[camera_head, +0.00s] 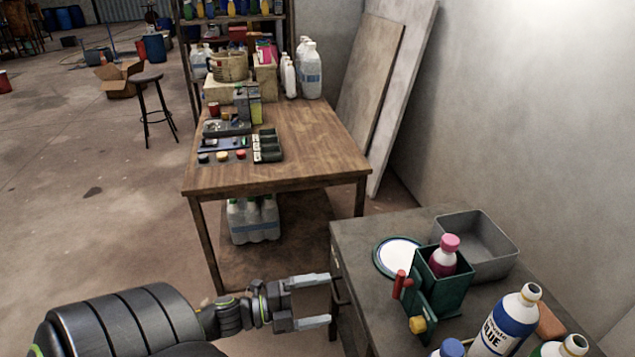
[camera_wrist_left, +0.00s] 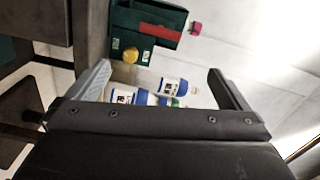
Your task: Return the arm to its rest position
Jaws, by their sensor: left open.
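My left gripper (camera_head: 318,302) is open and empty in the head view. Its two fingers point right, close to the left edge of the grey table (camera_head: 365,237). The fingers also show spread apart in the left wrist view (camera_wrist_left: 160,85), with nothing between them; bottles show beyond. My left arm comes in from the lower left and is stretched to the right. My right gripper is in neither view.
The grey table holds a dark green vat (camera_head: 455,290) with a pink-capped bottle (camera_head: 443,262), a grey tray (camera_head: 490,262), a white round plate (camera_head: 398,250) and a blue-labelled bottle (camera_head: 505,325). A wooden table (camera_head: 310,150) stands behind.

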